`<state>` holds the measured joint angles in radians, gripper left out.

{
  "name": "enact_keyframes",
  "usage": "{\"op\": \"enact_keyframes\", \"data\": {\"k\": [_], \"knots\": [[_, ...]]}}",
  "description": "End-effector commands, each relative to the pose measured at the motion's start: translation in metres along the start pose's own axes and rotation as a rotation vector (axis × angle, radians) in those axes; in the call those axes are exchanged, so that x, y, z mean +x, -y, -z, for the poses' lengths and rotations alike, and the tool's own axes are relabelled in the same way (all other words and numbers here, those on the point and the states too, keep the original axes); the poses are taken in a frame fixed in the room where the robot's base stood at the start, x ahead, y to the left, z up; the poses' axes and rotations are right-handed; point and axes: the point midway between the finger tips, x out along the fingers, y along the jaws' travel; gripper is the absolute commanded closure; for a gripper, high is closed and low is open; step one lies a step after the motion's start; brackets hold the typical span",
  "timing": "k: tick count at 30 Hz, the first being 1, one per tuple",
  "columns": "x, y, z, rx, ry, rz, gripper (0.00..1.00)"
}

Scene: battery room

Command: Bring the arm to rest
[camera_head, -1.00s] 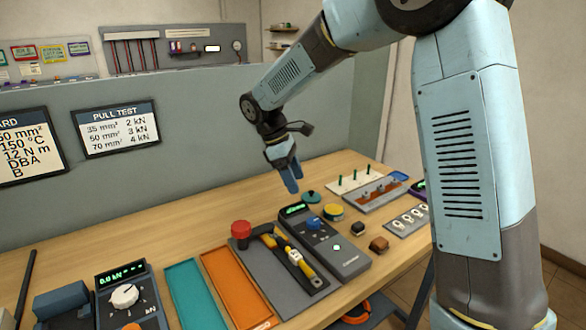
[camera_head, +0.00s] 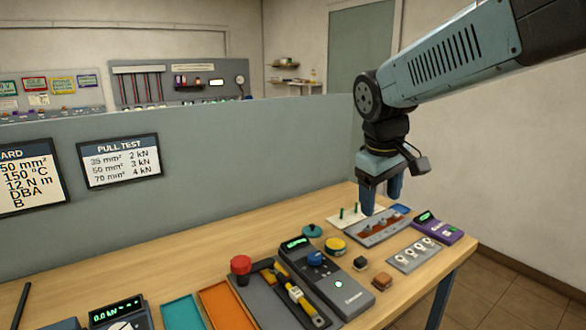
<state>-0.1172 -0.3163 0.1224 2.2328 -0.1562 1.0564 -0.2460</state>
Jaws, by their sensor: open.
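My gripper (camera_head: 382,197) hangs from my light blue arm at the right of the view, its two blue fingers pointing down and apart. It is open with nothing seen between the fingers. It is over the far right part of the wooden table (camera_head: 215,262), in front of or above a grey tray with brown contents (camera_head: 368,231) and a white board with green pegs (camera_head: 342,219). I cannot tell how high the fingertips are above these. The arm reaches in from the upper right.
On the table are a dark grey device with a blue knob (camera_head: 345,285), a red knob (camera_head: 240,264), a yellow tool (camera_head: 294,291), an orange tray (camera_head: 222,300), a teal tray (camera_head: 181,313) and a purple device (camera_head: 432,228). A grey partition (camera_head: 230,150) stands behind.

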Motion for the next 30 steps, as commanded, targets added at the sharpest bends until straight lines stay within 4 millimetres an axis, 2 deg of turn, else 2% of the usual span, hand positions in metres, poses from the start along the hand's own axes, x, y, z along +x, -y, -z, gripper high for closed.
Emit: {"op": "enact_keyframes", "data": {"k": [1,6,15,21,30], "knots": [[-0.004,-0.001,-0.013,0.046,-0.025,-0.002,0.31],[-0.013,-0.003,-0.051,0.208,-0.108,0.004,0.31],[-0.017,0.002,-0.109,0.47,-0.251,0.027,0.31],[-0.016,0.006,-0.127,0.56,-0.305,0.042,0.31],[-0.015,0.007,-0.13,0.576,-0.312,0.045,0.31]]}}
